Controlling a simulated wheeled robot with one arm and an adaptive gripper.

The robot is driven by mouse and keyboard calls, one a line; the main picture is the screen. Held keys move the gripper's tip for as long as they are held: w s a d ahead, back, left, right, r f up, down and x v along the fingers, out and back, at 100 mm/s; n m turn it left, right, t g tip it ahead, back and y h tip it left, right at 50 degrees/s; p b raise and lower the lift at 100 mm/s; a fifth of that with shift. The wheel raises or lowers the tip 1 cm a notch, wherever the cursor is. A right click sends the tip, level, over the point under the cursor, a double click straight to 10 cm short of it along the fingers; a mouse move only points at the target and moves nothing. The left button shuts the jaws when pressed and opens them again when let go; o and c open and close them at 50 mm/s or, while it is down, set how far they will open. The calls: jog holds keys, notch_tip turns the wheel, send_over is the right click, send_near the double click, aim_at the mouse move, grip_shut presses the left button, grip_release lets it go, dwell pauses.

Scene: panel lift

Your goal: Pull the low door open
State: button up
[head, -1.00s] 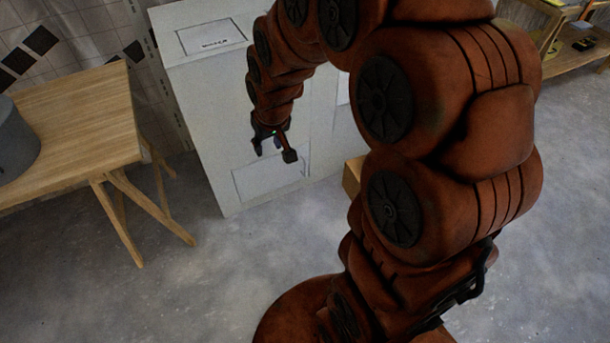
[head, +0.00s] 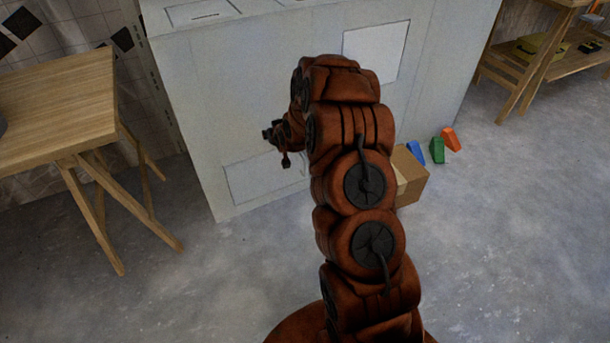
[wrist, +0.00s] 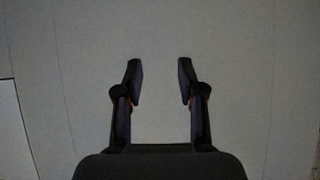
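The low door (head: 255,178) is an outlined pale rectangle low on the front of the large whitish cabinet (head: 215,110), and it looks shut. A thin mark at its right end may be a handle, but it is too small to tell. My gripper (head: 277,147) is in front of the cabinet, near the top right of the low door in the head view. In the wrist view my gripper (wrist: 160,82) is open and empty, with its fingers spread before a plain pale surface. An edged panel (wrist: 14,130) shows at the left there; which panel it is I cannot tell.
A white panel (head: 376,52) is higher on the cabinet front. A cardboard box (head: 410,177) and blue, green and orange blocks (head: 438,150) lie on the floor at right. A wooden table (head: 60,100) stands at left, a wooden shelf (head: 540,60) at right. The front floor is clear.

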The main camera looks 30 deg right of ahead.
jog(key=w+d+f+t+h+b, duration=0.1)
jog(key=d+f+b, duration=0.25)
jog(key=f, duration=0.45)
jog(key=w+d+f+t+h+b, duration=0.1)
jog(key=d+f+t+b, duration=0.2)
jog(key=f, duration=0.5)
jog(key=m+t+h+b, duration=0.1)
jog(key=t+h+b, duration=0.1)
jog(key=b, duration=0.6)
send_near(305, 168)
jog(key=x, duration=0.3)
jog(key=shift+b+x, duration=1.3)
jog(key=shift+x, duration=2.55)
jog(key=shift+r, duration=0.1)
jog(key=shift+s, duration=0.1)
grip_shut()
